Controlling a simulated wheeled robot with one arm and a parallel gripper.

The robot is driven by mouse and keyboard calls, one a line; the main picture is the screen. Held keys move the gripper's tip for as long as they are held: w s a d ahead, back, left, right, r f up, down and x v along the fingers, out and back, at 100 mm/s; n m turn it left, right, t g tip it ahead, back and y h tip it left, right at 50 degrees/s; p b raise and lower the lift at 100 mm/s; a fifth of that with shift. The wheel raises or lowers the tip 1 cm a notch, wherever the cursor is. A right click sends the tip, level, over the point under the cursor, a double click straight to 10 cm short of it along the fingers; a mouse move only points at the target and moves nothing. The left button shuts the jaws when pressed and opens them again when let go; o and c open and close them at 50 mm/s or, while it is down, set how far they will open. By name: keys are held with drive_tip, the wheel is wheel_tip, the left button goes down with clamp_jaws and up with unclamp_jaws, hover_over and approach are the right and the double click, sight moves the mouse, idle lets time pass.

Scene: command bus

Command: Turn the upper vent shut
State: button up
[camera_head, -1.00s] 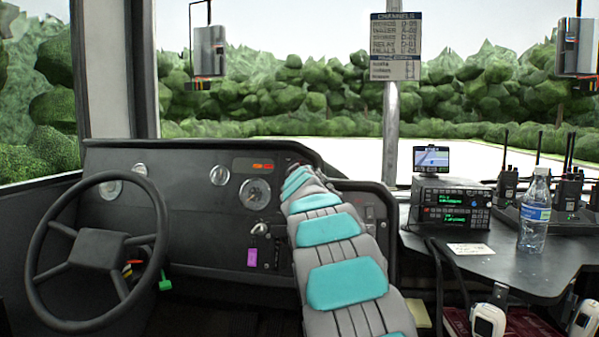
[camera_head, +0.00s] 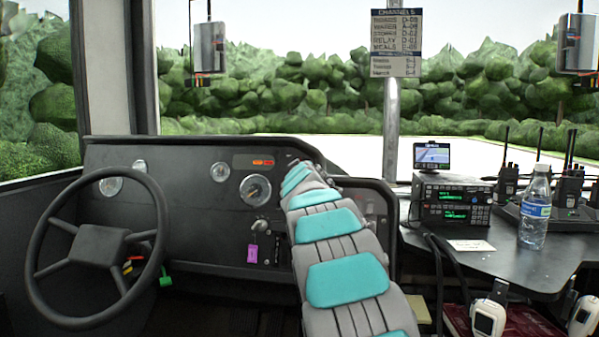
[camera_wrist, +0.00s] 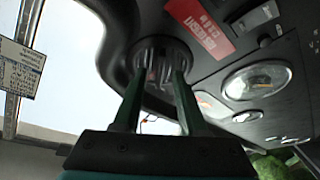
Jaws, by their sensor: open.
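In the wrist view, a round dark vent (camera_wrist: 160,62) with slats sits in the dashboard just beyond my fingertips. My gripper (camera_wrist: 155,80) is open, its two dark green fingers reaching up to the vent face, one toward each side of it. I cannot tell whether the fingertips touch the slats or how far the vent is turned. In the head view, my grey and teal arm reaches to the top right of the dashboard (camera_head: 200,200) and hides the vent and my gripper.
A steering wheel (camera_head: 97,250) stands at left. A purple tag (camera_head: 252,253) hangs below the dashboard's gauges. At right, a side table (camera_head: 480,262) holds a radio unit (camera_head: 452,200) and a water bottle (camera_head: 535,208). A pole (camera_head: 391,130) rises behind my arm.

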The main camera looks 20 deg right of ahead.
drive_tip(key=b+v, duration=0.1)
drive_tip(key=v, duration=0.6)
drive_tip(key=shift+b, duration=0.3)
drive_tip(key=shift+s, duration=0.1)
drive_tip(key=shift+s+f, duration=0.1)
drive_tip(key=shift+f, duration=0.05)
drive_tip(key=s+a+f+m+g+y, duration=0.1)
drive_tip(key=s+a+f+m+g, duration=0.3)
drive_tip(key=s+f, duration=0.65)
drive_tip(key=s+a+f+g, duration=0.1)
drive_tip(key=s+f+g, duration=0.4)
drive_tip(key=s+f, duration=0.6)
drive_tip(key=s+a+f+g+y, duration=0.1)
drive_tip(key=s+a+f+g, duration=0.2)
drive_tip(key=s, duration=0.9)
drive_tip(key=s+a+f+n+g+y, duration=0.1)
drive_tip(key=s+a+f+g+y, duration=0.1)
drive_tip(key=s+a+f, duration=0.5)
drive_tip(key=s+a+f+g+y, duration=0.2)
drive_tip(key=s+a+f+g, duration=0.2)
drive_tip(key=s, duration=1.2)
drive_tip(key=a+f, duration=0.1)
drive_tip(key=a, duration=0.1)
drive_tip(key=shift+s+a+n+p, duration=0.3)
drive_tip(key=shift+s, duration=0.05)
drive_tip(key=shift+w, duration=0.1)
